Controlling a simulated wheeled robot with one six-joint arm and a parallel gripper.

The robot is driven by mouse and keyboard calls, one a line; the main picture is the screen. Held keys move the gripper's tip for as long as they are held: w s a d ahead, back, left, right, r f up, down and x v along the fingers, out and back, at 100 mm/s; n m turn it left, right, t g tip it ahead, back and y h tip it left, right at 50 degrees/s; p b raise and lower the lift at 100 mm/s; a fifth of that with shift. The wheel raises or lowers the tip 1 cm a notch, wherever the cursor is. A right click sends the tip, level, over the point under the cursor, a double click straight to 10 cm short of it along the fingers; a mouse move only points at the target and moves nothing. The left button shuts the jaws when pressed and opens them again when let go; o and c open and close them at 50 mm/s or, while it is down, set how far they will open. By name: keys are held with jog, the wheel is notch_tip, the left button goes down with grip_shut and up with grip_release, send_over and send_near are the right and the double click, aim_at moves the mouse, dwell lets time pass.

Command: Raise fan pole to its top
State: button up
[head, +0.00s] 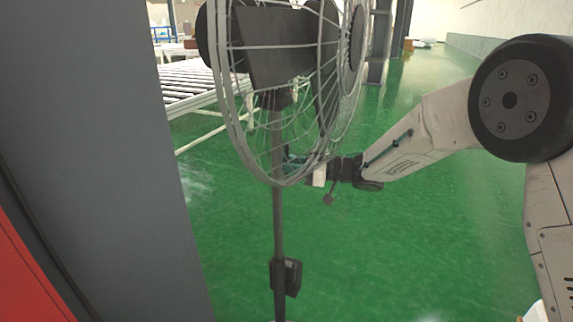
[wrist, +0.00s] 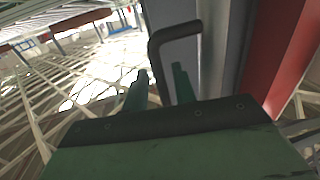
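The fan has a round wire cage (head: 240,120) in the upper middle of the head view. Its dark upright pole (head: 278,225) runs down below the cage, with a small dark box (head: 286,277) on its lower part. My gripper (head: 296,165) reaches in from the right, partly hidden behind the cage wires and close to the pole. In the wrist view, my two green fingers (wrist: 160,88) stand apart. A dark bent rod (wrist: 155,58) comes down between them, with visible gaps beside it. I cannot tell whether it touches a finger.
A grey panel (head: 95,130) with a red part (head: 30,275) fills the left of the head view. A roller conveyor (head: 188,82) stands behind the fan. Open green floor (head: 440,235) lies to the right. Dark columns (head: 380,40) stand farther back.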

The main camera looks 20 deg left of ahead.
jog(key=d, duration=0.7)
jog(key=shift+w+d, duration=0.4)
jog(key=shift+w, duration=0.05)
